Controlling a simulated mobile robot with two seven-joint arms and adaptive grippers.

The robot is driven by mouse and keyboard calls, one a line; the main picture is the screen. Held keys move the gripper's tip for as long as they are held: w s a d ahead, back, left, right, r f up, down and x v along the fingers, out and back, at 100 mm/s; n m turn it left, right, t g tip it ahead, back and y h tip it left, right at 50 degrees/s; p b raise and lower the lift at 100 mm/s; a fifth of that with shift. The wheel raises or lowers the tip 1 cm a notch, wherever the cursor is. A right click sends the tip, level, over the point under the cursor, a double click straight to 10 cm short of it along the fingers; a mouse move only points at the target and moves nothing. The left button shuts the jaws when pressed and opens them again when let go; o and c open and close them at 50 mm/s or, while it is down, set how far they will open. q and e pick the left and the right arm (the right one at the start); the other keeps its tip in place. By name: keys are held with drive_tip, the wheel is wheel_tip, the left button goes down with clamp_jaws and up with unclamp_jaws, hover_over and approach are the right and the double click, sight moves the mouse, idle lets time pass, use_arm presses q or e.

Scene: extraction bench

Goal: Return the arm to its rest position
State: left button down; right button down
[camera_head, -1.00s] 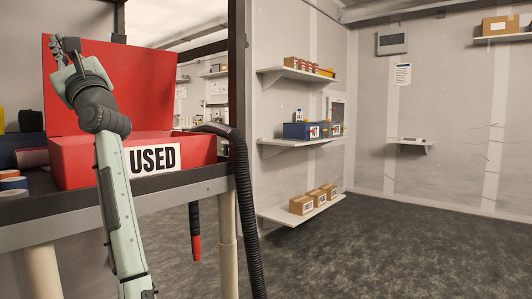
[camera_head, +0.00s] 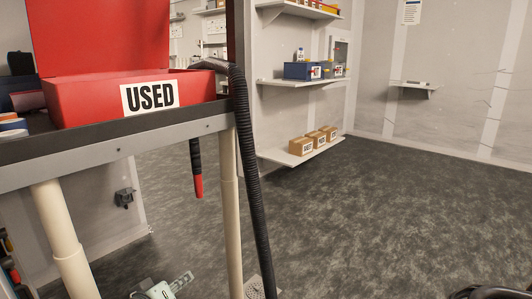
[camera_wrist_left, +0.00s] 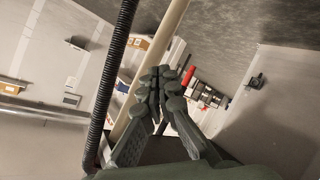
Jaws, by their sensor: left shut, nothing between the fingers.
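My left gripper (camera_wrist_left: 163,78) shows in the left wrist view with its fingertips together and nothing between them. In the head view only a small part of my left arm shows at the bottom edge, low beside the bench and below its top. The gripper is apart from the red box, with no object held. My right gripper is in neither view.
An open red box (camera_head: 85,97) labelled USED stands on the bench (camera_head: 120,143). A black corrugated hose (camera_head: 246,180) hangs past a pale bench leg (camera_head: 231,200); both run close to the gripper in the wrist view. Wall shelves (camera_head: 300,152) hold boxes.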

use_arm(q)
drive_tip(key=s+a+f+m+g+y, duration=0.2)
drive_tip(key=s+f+g, duration=0.3)
drive_tip(key=s+f, duration=0.5)
drive_tip(key=s+a+f+m+g+y, duration=0.2)
drive_tip(key=s+a+f+m+g, duration=0.2)
drive_tip(key=s+f, duration=0.7)
drive_tip(key=s+a+m, duration=0.1)
drive_tip(key=s, duration=0.7)
drive_tip(key=shift+s+f+g+y, duration=0.2)
drive_tip(key=shift+f+g+y, duration=0.1)
drive_tip(key=shift+g, duration=0.1)
